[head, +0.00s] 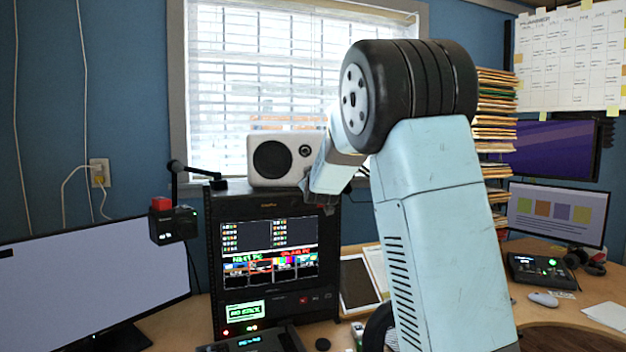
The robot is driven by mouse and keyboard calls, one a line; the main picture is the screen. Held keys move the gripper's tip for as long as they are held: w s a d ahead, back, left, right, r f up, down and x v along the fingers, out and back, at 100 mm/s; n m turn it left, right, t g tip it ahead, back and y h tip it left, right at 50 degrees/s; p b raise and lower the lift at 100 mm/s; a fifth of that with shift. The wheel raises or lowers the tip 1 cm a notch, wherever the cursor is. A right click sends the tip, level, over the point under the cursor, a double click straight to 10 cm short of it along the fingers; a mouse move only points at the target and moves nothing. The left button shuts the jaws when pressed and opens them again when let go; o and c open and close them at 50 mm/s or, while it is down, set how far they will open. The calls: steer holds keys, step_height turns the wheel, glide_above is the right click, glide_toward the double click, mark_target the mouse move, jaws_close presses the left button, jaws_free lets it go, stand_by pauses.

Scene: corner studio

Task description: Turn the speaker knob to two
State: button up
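A white speaker (259,177) lies on its side on top of a black equipment rack, in front of the window. It has a large black cone and a smaller dark round part (305,151) at its right; I cannot tell whether that is a knob or a tweeter. No numbers show. My gripper (310,196) is at the lower right of the speaker, in front of the rack's upper right corner. My arm covers the speaker's right end. The fingers are small and dark, and their opening and any contact are unclear.
The black rack (213,250) has lit screens on its front. A black box with a red top (162,219) hangs on a bracket at the left. A large monitor (80,285) stands at the lower left. A paper stack (495,120) rises behind my arm.

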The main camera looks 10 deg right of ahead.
steer(key=shift+c, duration=0.2)
jaws_close()
steer(key=shift+f+m, duration=0.1)
steer(key=shift+m, duration=0.3)
steer(key=shift+f+m+h, duration=0.15)
steer(key=shift+m+h, duration=0.1)
steer(key=shift+m, duration=3.95)
steer(key=shift+f+m+h, duration=0.1)
steer(key=shift+m+h, duration=0.15)
steer(key=shift+m, duration=3.95)
